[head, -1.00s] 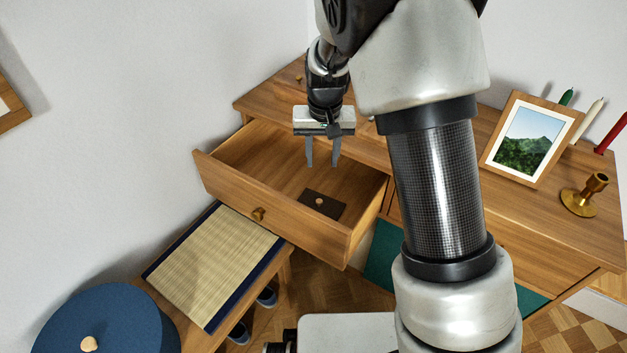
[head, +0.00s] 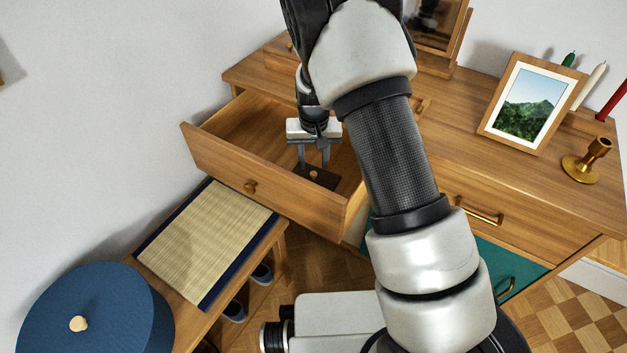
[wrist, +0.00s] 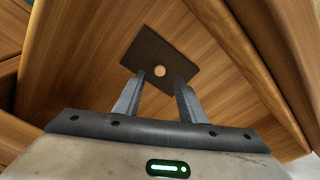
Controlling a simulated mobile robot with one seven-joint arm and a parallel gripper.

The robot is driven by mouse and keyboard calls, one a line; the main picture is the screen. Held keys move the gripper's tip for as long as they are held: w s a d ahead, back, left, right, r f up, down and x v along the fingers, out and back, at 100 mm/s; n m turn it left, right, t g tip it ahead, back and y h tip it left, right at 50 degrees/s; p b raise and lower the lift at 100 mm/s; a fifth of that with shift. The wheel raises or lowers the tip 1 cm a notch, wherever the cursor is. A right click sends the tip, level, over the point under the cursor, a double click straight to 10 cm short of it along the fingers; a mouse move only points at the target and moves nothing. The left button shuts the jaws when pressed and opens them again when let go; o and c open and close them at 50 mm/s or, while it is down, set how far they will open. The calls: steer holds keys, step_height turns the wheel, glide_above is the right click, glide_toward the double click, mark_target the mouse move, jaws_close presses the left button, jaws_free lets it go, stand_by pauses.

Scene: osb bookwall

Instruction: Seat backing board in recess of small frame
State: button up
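The backing board is a small dark brown rectangle (head: 325,178) with a light round knob at its middle. It lies flat on the floor of the open drawer, near the front right corner, and shows whole in the wrist view (wrist: 150,58). My gripper (head: 314,168) points down into the drawer above the board. Its two fingers (wrist: 157,80) are apart with nothing between them, close to the knob. I cannot tell the exact height left above the board. A wooden frame with a landscape picture (head: 530,105) stands on the dresser top; no empty frame recess is clearly visible.
The drawer's front wall (head: 262,178) and side walls surround my gripper. A brass candle holder (head: 587,160) and several candles stand at the right on the dresser (head: 465,135). A bench with a woven mat (head: 205,240) and a blue round lidded object (head: 95,310) are at lower left.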

mark_target(314, 173)
steer(key=f, duration=0.1)
steer(key=f+b, duration=0.1)
steer(key=f, duration=0.2)
steer(key=shift+w+f, duration=0.25)
steer(key=shift+w, duration=0.05)
jaws_close()
steer(key=shift+r, duration=0.1)
